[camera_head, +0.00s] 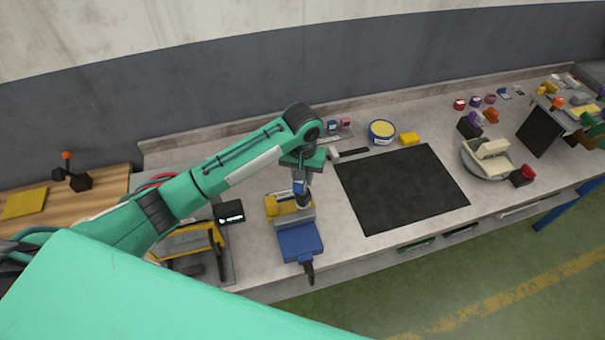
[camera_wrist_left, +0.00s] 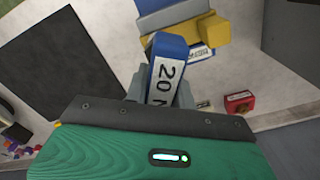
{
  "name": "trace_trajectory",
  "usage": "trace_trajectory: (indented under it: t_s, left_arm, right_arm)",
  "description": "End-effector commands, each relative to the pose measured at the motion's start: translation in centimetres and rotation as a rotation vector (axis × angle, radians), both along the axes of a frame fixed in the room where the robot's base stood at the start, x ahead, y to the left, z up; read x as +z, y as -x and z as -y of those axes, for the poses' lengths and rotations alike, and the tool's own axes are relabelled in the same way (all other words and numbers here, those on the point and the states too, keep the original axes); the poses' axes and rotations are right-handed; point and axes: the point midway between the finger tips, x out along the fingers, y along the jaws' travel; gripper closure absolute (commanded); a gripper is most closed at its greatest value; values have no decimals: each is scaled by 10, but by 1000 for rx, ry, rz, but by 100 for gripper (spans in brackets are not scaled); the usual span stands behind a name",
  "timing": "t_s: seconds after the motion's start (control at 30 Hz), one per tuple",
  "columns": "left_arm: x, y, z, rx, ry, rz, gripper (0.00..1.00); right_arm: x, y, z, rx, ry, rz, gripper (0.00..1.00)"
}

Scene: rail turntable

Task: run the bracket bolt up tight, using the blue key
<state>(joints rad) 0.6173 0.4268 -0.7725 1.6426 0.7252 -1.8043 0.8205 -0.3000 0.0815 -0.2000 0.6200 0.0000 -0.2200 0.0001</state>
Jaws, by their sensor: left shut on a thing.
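My left gripper (camera_head: 302,176) is shut on the blue key (camera_head: 299,188), just above the vise. In the left wrist view the blue key (camera_wrist_left: 167,66) sits between the grey fingers, its white label reading "20" and part of a letter. The yellow bracket (camera_head: 277,208) is in the blue vise (camera_head: 299,240), directly under the gripper. The bracket also shows in the left wrist view (camera_wrist_left: 200,28), right beside the key's far end. The bolt is hidden, so I cannot tell whether the key touches it. My right gripper is out of view.
A black mat (camera_head: 400,187) lies right of the vise. A small black display box (camera_head: 229,212) stands left of it. Behind are a red block (camera_head: 345,122), a yellow-topped round tin (camera_head: 381,131) and a yellow block (camera_head: 409,139). A cream device (camera_head: 487,155) stands further right.

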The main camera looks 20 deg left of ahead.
Motion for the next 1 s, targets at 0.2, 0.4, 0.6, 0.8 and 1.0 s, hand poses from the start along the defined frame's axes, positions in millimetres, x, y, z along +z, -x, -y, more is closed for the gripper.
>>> trace_trajectory:
  t_s: [0.2,0.4,0.6,0.8,1.0]
  left_arm:
    - [0,0,0,0,1,1,100]
    - [0,0,0,0,1,1,100]
    - [-1,0,0,0,1,1,100]
    - [-5,0,0,0,1,0,100]
    - [-10,0,0,-1,1,1,100]
  right_arm:
    - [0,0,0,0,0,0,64]
    - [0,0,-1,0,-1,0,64]
    - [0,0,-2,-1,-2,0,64]
    - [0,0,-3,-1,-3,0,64]
    - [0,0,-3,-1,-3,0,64]
